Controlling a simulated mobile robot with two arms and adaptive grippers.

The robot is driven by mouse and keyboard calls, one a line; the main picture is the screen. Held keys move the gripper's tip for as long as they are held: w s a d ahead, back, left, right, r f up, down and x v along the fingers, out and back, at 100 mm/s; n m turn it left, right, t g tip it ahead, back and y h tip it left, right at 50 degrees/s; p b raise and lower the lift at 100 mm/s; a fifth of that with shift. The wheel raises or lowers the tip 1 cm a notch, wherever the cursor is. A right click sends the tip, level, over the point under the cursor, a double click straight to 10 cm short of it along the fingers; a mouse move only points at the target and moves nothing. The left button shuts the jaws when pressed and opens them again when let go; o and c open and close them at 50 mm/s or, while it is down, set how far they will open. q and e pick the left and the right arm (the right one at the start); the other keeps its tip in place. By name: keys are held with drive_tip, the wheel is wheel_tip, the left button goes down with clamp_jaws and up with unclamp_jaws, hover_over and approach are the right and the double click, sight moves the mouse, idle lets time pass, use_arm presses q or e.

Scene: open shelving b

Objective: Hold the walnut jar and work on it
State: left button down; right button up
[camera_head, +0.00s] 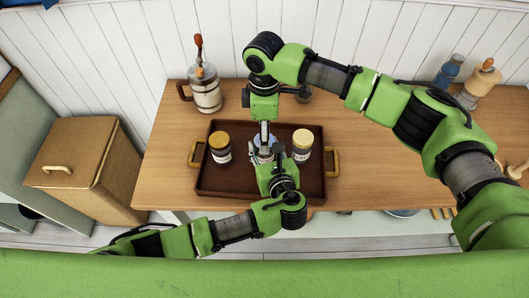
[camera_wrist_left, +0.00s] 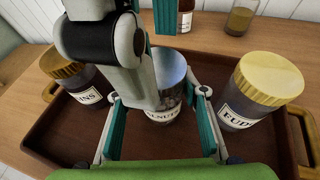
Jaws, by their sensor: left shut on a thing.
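The walnut jar (camera_wrist_left: 165,117) is glass with a blue-grey lid (camera_wrist_left: 170,66) and a partly hidden white label. It stands upright in the middle of the dark brown tray (camera_head: 230,188); in the head view little of the jar (camera_head: 262,150) shows between my arms. My left gripper (camera_wrist_left: 160,118) is shut on the jar's sides, one finger on each side. My right gripper (camera_head: 265,132) hangs over the jar from behind, pointing down. In the left wrist view its grey and teal parts cover the lid's left side. I cannot tell whether its fingers touch the lid.
A gold-lidded jar (camera_head: 220,148) stands left of the walnut jar and another (camera_head: 302,146) right, both in the tray. A blue bottle (camera_head: 447,72) and a wooden-topped mill (camera_head: 480,82) stand back right. The counter (camera_head: 165,160) left of the tray is clear.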

drive_tip(key=shift+f, duration=1)
drive_tip(key=c, duration=1.2)
drive_tip(key=shift+m, duration=0.8)
drive_tip(key=o, duration=1.3)
drive_tip(key=shift+o, duration=0.2)
wheel_tip(320, 180, up, 12)
